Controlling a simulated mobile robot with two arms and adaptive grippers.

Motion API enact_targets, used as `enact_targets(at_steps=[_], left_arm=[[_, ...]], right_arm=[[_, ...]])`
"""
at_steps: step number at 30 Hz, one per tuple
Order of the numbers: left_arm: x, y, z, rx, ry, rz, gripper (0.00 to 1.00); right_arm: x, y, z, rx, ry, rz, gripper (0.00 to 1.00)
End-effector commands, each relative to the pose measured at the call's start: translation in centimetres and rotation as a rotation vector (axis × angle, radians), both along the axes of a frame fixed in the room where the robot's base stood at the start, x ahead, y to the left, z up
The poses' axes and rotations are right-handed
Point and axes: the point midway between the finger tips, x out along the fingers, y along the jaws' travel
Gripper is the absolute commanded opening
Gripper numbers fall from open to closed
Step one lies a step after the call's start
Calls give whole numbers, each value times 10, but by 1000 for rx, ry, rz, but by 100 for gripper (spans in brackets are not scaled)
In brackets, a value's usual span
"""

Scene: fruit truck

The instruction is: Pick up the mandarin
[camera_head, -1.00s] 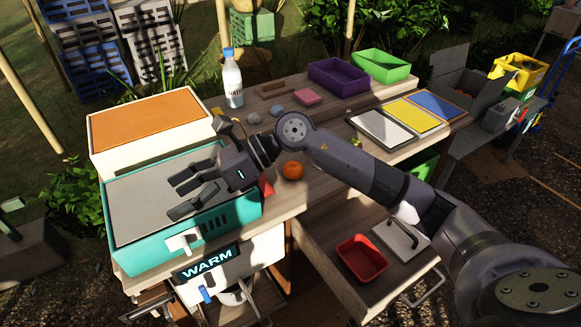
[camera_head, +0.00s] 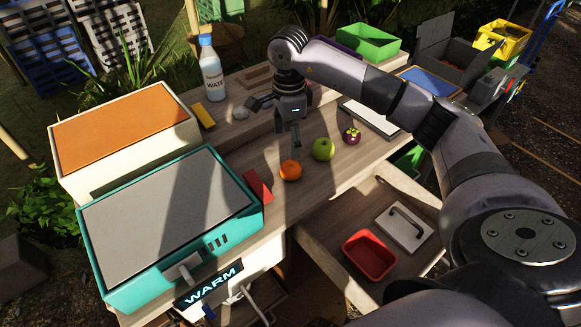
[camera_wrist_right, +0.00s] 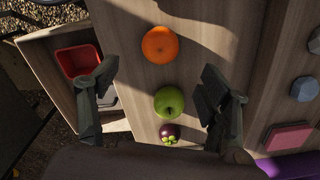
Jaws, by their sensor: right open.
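The orange mandarin (camera_head: 290,171) rests on the wooden table, right of the teal box. In the right wrist view the mandarin (camera_wrist_right: 160,44) lies beyond the fingertips, near the top middle. My right gripper (camera_head: 278,130) is above and behind the mandarin, pointing down, open and empty. In the right wrist view the right gripper (camera_wrist_right: 158,82) has its fingers wide apart, with a green apple (camera_wrist_right: 169,101) showing between them and a purple mangosteen (camera_wrist_right: 169,133) below it. My left gripper is not in view.
The apple (camera_head: 323,149) and mangosteen (camera_head: 351,136) stand close right of the mandarin. A teal box (camera_head: 120,286) and a red wedge-like object (camera_head: 258,186) are to its left. A water bottle (camera_head: 211,72) stands at the back. A red tray (camera_head: 369,256) sits lower in front.

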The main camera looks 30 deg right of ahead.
Motion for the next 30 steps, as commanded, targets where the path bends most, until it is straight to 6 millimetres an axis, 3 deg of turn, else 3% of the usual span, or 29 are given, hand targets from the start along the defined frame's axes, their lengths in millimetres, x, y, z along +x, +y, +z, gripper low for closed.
enact_targets(at_steps=[6,13,22,30], left_arm=[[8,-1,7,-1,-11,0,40],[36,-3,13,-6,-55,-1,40],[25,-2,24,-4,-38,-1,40],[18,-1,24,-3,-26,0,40]], right_arm=[[0,1,-39,2,3,0,71],[-1,0,-54,2,3,1,71],[-2,-5,-95,2,3,0,71],[-1,-5,-101,2,-1,0,71]])
